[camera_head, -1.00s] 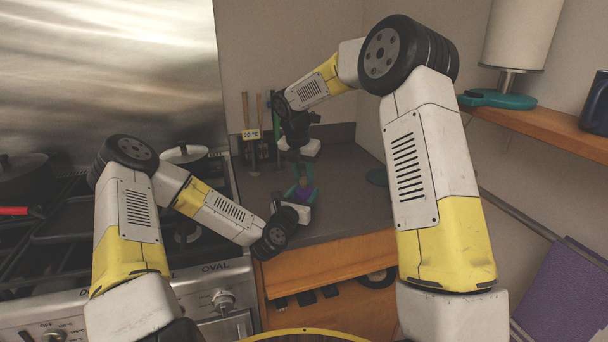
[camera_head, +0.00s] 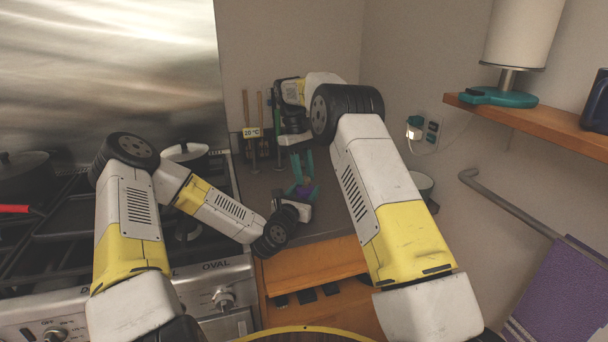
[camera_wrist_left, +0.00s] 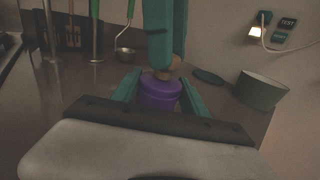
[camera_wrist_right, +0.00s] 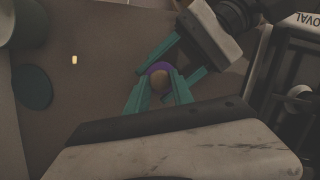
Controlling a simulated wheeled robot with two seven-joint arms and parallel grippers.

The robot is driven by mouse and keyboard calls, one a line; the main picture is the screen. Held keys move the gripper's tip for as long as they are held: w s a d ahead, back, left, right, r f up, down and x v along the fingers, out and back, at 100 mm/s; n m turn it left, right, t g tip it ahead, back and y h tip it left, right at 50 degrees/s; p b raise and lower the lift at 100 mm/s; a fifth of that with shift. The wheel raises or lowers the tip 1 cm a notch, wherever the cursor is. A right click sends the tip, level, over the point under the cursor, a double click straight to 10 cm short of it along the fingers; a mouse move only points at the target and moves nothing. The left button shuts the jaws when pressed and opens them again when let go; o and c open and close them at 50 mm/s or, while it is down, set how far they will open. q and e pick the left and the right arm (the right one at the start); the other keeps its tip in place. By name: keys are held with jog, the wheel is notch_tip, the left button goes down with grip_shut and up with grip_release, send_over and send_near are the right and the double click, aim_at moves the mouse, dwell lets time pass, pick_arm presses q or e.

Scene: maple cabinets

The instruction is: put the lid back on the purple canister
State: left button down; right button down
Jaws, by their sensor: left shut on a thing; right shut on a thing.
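The purple canister (camera_wrist_left: 158,95) stands upright on the counter between the teal fingers of my left gripper (camera_wrist_left: 158,100), which is shut on it. The canister also shows small in the head view (camera_head: 306,189) and as a purple rim in the right wrist view (camera_wrist_right: 160,66). My right gripper (camera_wrist_right: 158,84) comes down from above, its teal fingers shut on the lid's tan round knob (camera_wrist_right: 157,77). In the left wrist view the knob (camera_wrist_left: 168,71) is right over the canister's top. The fingers hide part of the lid; I cannot tell whether it is fully seated.
A dark green bowl (camera_wrist_left: 262,90) and a flat dark disc (camera_wrist_right: 32,87) are on the counter to the right in the head view. Utensils with wooden handles (camera_head: 246,108) stand at the back wall. The stove (camera_head: 60,240) is on the left. Counter around the canister is clear.

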jog(key=m+y, duration=0.1)
jog(key=m, duration=0.4)
jog(key=shift+d+g, duration=0.15)
jog(key=shift+g, duration=0.25)
jog(key=m+y, duration=0.1)
jog(key=m, duration=0.2)
jog(key=m+y, duration=0.1)
jog(key=m, duration=0.4)
jog(key=c, duration=1.1)
grip_release()
jog(key=shift+r, duration=2.25)
jog(key=shift+c, duration=0.3)
